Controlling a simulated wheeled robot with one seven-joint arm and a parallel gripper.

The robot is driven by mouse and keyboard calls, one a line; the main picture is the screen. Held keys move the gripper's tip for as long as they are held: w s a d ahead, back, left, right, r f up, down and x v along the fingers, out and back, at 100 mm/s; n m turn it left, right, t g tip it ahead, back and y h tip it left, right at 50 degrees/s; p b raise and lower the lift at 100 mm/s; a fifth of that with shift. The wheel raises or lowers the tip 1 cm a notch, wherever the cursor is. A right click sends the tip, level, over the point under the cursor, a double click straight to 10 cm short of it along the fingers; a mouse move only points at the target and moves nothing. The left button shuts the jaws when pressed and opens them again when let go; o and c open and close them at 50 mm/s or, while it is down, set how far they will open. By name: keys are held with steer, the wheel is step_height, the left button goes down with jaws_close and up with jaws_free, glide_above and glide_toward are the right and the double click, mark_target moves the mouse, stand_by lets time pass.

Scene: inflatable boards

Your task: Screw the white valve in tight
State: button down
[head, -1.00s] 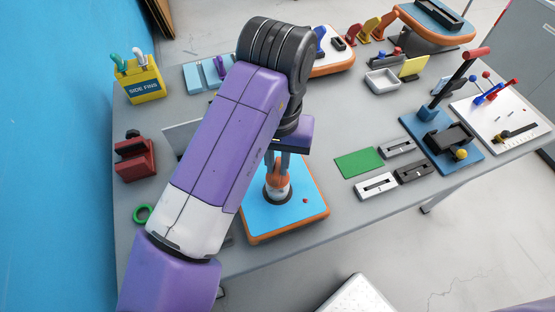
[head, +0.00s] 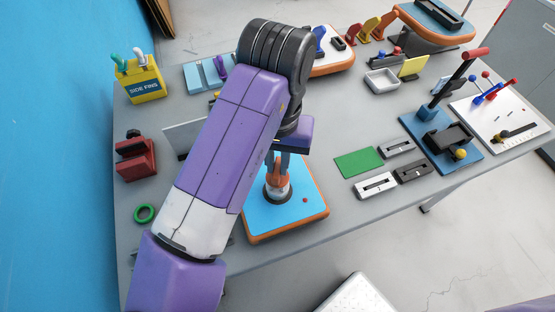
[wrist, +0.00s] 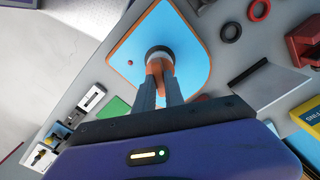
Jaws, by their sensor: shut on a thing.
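The blue board piece with orange edges (head: 307,222) lies flat on the grey table, and it also shows in the wrist view (wrist: 190,45). A dark round valve seat (head: 269,197) stands on it. The white valve (head: 283,190) shows only as a pale strip at the seat, between my fingertips. My gripper (head: 277,183) points down over the seat with its orange fingertips shut on the valve. In the wrist view my gripper (wrist: 159,72) reaches the round seat (wrist: 158,52). The fingers hide most of the valve, so I cannot tell how deep it sits.
A thin grey plate (wrist: 262,88) stands close beside the board. A green pad (head: 359,162) and small fixtures lie right.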

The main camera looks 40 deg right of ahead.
mark_target(278, 167)
steer(key=shift+f+b, duration=0.8)
steer(key=shift+f, duration=0.3)
steer(key=c, duration=1.3)
jaws_free()
steer(key=shift+c, duration=0.2)
steer(key=shift+r, duration=3.95)
